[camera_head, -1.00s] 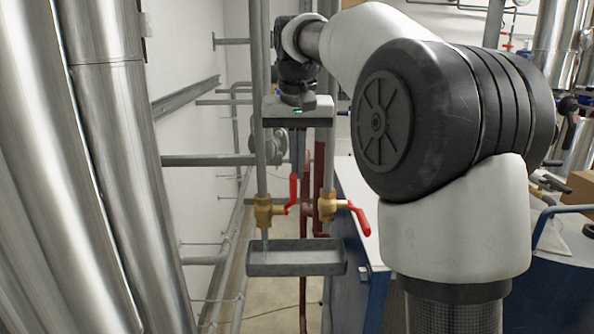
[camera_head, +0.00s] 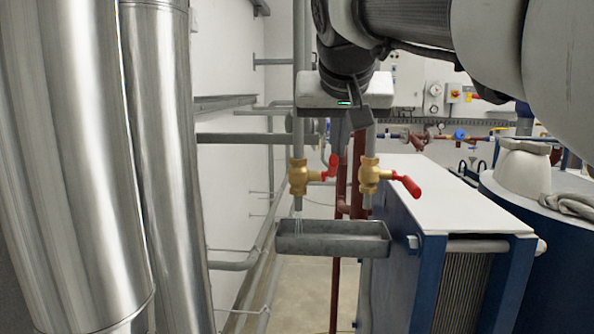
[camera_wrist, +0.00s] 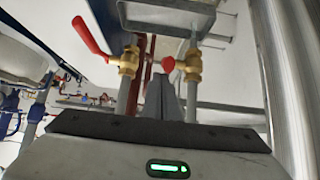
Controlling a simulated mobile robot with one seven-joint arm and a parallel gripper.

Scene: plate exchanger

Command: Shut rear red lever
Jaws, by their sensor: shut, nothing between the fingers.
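Two brass valves with red levers sit side by side on vertical pipes. In the head view, the left valve (camera_head: 299,177) has a red lever (camera_head: 333,166) angled up to the right. The right valve (camera_head: 369,175) has a red lever (camera_head: 405,185) sloping down to the right. A thin stream runs from the left pipe into a grey tray (camera_head: 330,245). My gripper (camera_head: 338,148) points down, shut and empty, its tips close to the left valve's lever. In the wrist view, that lever (camera_wrist: 168,63) shows end-on just beyond my gripper (camera_wrist: 161,78); contact is unclear.
Large silver ducts (camera_head: 165,150) stand at the left. A blue-framed plate exchanger (camera_head: 470,205) with a white top stands at the right. Vertical pipes and the right valve flank my fingers closely. Open floor shows below the tray.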

